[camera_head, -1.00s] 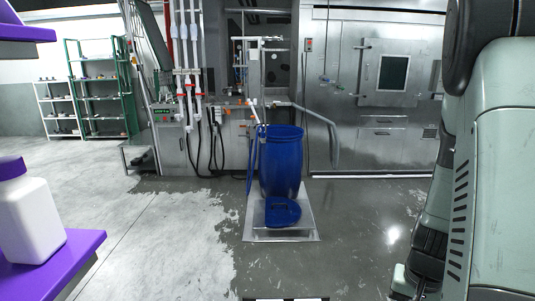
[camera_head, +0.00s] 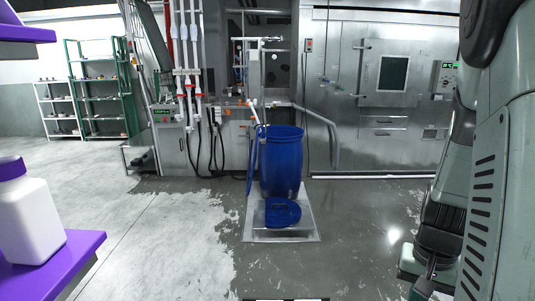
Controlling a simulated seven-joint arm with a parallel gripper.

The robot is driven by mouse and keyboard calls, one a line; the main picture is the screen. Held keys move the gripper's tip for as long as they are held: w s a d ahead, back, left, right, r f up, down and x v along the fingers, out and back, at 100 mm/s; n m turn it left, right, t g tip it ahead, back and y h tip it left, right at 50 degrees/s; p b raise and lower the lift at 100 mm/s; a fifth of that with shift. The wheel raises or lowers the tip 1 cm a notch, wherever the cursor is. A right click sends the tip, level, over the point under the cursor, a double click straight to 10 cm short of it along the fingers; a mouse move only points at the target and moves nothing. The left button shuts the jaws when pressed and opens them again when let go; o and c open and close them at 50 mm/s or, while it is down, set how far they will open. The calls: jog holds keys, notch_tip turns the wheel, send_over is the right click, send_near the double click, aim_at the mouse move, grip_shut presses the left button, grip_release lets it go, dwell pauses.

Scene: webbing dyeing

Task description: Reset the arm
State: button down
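My arm fills the right edge of the head view, with pale grey-green links and dark joints. Its lower parts run down to the bottom right and are cut off by the frame. I cannot make out any gripper fingers there, so I see neither their opening nor anything held.
A blue barrel (camera_head: 281,165) stands on a metal floor platform (camera_head: 288,234), a blue lid (camera_head: 282,212) before it. A white bottle (camera_head: 30,222) sits on a purple shelf (camera_head: 75,246) at left. Steel machines (camera_head: 385,125) line the back. Floor between is open.

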notch_tip(320, 180, down, 5)
jog(key=s+d, duration=0.4)
jog(key=s, duration=0.3)
jog(key=shift+f, duration=0.15)
dwell(1.2)
